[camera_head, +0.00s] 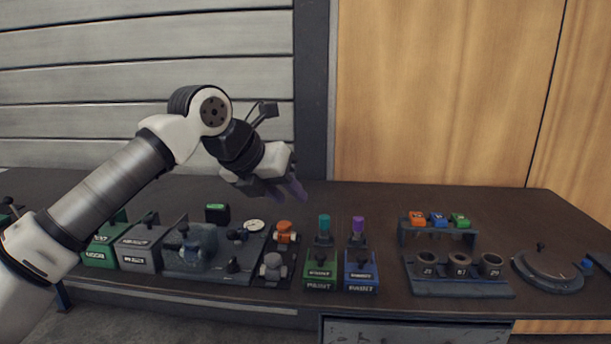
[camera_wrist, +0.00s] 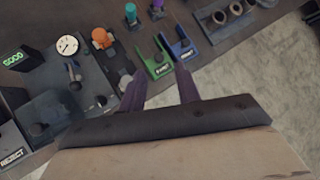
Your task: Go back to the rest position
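My gripper (camera_head: 296,187) hangs in the air above the middle of the dark workbench (camera_head: 375,205), at the end of my raised arm. In the wrist view its two purple fingers (camera_wrist: 160,92) stand apart with a gap between them. I see nothing held between the fingers. The flanged pipe (camera_head: 190,243) seems to be the grey-blue piece on the dark plate at left of centre, below and left of my gripper. My gripper touches nothing on the bench.
Several marked boxes, including a grey one (camera_head: 140,245), are at the left. A small rack (camera_head: 436,229), a block with cups (camera_head: 458,276) and a round dial (camera_head: 547,272) are at the right. The bench's back strip is mostly clear.

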